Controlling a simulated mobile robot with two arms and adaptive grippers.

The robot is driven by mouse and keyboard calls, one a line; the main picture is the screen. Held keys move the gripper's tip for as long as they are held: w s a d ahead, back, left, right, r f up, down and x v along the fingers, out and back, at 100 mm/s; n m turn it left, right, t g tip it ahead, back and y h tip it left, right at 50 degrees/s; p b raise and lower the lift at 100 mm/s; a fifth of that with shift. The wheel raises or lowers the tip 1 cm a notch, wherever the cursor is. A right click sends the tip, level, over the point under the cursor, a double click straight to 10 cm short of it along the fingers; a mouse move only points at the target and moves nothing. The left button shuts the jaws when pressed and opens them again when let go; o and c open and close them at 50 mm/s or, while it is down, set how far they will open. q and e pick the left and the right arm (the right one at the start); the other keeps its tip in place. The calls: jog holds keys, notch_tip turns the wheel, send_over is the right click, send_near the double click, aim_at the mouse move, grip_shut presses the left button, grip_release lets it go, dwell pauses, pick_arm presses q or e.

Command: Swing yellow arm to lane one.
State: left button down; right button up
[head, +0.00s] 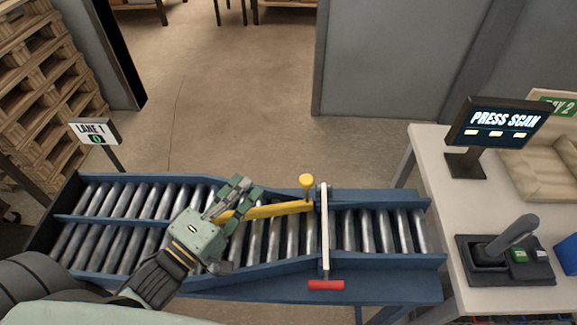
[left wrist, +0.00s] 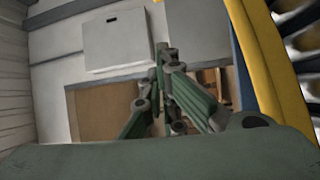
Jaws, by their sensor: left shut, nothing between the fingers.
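The yellow arm (head: 275,211) lies across the roller conveyor, its left end at my gripper. A yellow knob (head: 307,181) stands up at its right end. My left gripper (head: 240,190) is shut and empty, over the rollers beside the arm's left end; I cannot tell if they touch. In the left wrist view the shut fingers (left wrist: 163,75) show in the middle, with the yellow arm (left wrist: 262,50) close on their right. The white "LANE 1" sign (head: 93,131) stands at the conveyor's far left. My right gripper is not in view.
The blue conveyor (head: 395,262) has a divider (head: 130,221) between two lanes on the left. A white bar (head: 324,235) with a red handle (head: 326,285) crosses it. At right, a table holds a "PRESS SCAN" screen (head: 500,121), a lever box (head: 507,262) and a carton (head: 545,165).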

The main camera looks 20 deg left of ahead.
pick_arm(q)
jog(key=w+d+p, duration=0.3)
jog(key=w+d, duration=0.3)
jog(key=w, duration=0.1)
jog(key=shift+r, duration=0.25)
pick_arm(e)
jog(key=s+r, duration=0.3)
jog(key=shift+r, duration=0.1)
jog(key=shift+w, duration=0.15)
pick_arm(q)
jog(key=s+d+m+g+h+p, duration=0.3)
jog(key=s+m+g+h+p, duration=0.1)
jog(key=s+h, duration=0.3)
jog(key=s+m, duration=0.1)
jog(key=s, duration=0.1)
jog(key=shift+s+d+f+h, duration=0.15)
jog(key=shift+s+d+h, duration=0.15)
jog(key=shift+d, duration=0.05)
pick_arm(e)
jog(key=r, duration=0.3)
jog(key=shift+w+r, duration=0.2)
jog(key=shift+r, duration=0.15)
